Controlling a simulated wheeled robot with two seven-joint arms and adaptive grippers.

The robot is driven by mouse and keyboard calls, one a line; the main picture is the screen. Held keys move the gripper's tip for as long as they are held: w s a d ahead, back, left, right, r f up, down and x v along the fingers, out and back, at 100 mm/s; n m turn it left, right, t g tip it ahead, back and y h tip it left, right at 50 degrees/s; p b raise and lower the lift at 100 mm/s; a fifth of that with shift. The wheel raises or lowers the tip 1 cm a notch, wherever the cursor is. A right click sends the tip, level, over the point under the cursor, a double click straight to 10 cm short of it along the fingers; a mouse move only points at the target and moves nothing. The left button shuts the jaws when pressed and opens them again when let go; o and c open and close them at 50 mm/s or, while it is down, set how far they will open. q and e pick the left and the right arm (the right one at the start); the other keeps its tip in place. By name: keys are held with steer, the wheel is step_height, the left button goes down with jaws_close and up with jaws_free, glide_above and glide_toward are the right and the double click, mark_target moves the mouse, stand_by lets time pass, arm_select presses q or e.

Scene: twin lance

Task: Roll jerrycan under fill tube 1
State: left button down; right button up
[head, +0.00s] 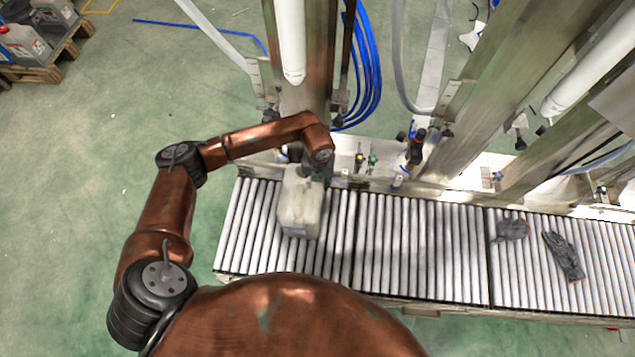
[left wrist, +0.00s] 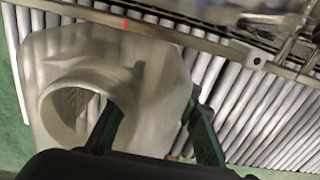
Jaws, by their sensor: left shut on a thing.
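The jerrycan (head: 299,207) is a whitish, translucent block standing on the roller conveyor near its left end. In the left wrist view the jerrycan (left wrist: 150,75) shows a wide, round, open neck. My left gripper (head: 318,170) reaches its top from the back right. In the left wrist view the dark green fingers of my left gripper (left wrist: 158,132) are spread around part of the can's top and shut on it; the exact contact is partly hidden. A white vertical tube (head: 291,45) hangs at the machine's left column, behind the can. No label shows which fill tube it is. My right gripper is out of view.
The roller conveyor (head: 420,250) runs right, with free rollers beside the can. Dark gloves (head: 563,255) lie at its right part. A second white tube (head: 590,65) hangs at upper right. Valves and fittings (head: 417,145) line the conveyor's back edge. A pallet (head: 45,65) stands far left.

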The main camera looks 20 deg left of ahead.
arm_select(q)
steer(key=c, duration=1.4)
jaws_free()
